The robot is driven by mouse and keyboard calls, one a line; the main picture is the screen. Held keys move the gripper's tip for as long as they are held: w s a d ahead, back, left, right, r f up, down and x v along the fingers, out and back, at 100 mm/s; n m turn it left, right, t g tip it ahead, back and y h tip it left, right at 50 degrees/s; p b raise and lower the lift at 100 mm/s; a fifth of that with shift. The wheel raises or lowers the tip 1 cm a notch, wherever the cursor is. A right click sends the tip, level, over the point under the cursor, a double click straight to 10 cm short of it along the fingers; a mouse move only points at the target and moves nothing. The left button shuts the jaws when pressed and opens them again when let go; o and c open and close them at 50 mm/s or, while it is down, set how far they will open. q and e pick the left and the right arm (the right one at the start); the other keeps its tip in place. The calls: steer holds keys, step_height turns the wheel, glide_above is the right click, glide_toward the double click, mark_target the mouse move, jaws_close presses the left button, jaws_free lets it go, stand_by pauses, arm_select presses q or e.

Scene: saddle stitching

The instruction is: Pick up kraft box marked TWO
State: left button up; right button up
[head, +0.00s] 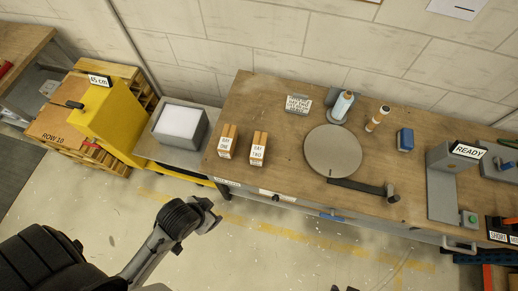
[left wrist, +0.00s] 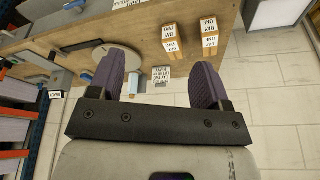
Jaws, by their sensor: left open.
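The kraft box marked TWO (head: 257,150) stands upright on the wooden workbench (head: 285,185), near its front left part. A similar kraft box (head: 228,141) stands just left of it with a small gap; its label reads ONE in the left wrist view (left wrist: 209,37). The box marked TWO also shows in the left wrist view (left wrist: 172,40), beyond the fingers. My left gripper (head: 211,213) is open and empty, in front of the bench edge and apart from both boxes. Its purple-padded fingers (left wrist: 159,82) stand wide apart. My right gripper is not in view.
A round grey disc (head: 333,150), a bottle (head: 342,106) and a small sign (head: 298,104) are on the bench right of and behind the boxes. A grey tray of white sheets (head: 181,121) stands left.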

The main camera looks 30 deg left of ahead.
arm_select(q)
steer(key=o, duration=0.5)
steer(key=shift+f, duration=0.1)
